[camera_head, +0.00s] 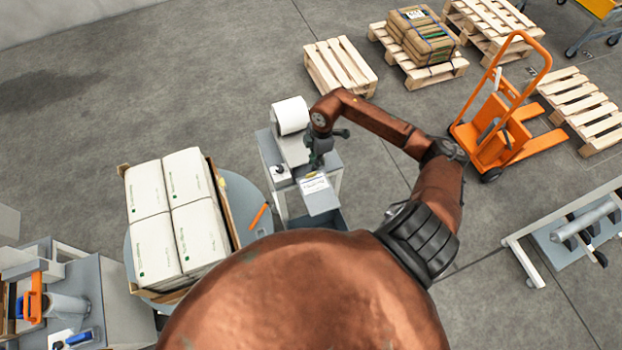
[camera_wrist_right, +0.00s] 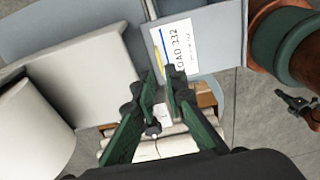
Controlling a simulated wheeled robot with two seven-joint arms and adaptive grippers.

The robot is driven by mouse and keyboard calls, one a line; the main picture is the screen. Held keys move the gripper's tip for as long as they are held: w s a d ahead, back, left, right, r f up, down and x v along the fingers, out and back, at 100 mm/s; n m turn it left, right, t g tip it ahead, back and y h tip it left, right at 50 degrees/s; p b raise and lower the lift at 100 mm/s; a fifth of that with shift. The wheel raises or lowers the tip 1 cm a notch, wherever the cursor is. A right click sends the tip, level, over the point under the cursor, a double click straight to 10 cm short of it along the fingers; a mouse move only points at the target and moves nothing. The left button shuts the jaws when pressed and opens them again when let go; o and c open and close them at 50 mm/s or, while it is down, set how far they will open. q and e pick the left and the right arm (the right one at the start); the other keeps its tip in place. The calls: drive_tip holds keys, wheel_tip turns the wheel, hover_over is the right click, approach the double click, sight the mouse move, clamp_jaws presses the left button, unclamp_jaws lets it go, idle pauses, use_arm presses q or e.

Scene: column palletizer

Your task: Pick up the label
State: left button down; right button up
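The label (camera_head: 315,184) is a small white sheet with print. It lies on a grey tray at the front of the label printer (camera_head: 292,148). In the right wrist view the label (camera_wrist_right: 177,46) shows large black text and a blue stripe on one side. My right gripper (camera_head: 316,165) is just above the label's far edge. In the wrist view its green fingers (camera_wrist_right: 162,76) are a little apart, with nothing between them, and their tips overlap the label's lower edge. I cannot tell whether they touch it.
A white roll (camera_head: 291,115) sits on the printer. A box of white sacks (camera_head: 170,222) stands on a round table at left, with an orange-handled tool (camera_head: 259,215) beside it. Pallets (camera_head: 340,66) and an orange pallet truck (camera_head: 495,130) stand behind at right. Open floor lies between.

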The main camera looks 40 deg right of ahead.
sight(314, 182)
drive_tip(key=shift+a+f, duration=0.15)
drive_tip(key=shift+f, duration=0.8)
drive_tip(key=f, duration=0.1)
drive_tip(key=f+p, duration=0.1)
drive_tip(key=f, duration=0.2)
drive_tip(key=shift+w+a+f+p, duration=0.2)
drive_tip(key=shift+w+a+p, duration=0.05)
drive_tip(key=shift+p, duration=0.1)
drive_tip(key=shift+a+f, duration=0.1)
drive_tip(key=shift+f, duration=0.4)
drive_tip(key=shift+c, duration=0.7)
clamp_jaws()
drive_tip(key=shift+r, duration=0.1)
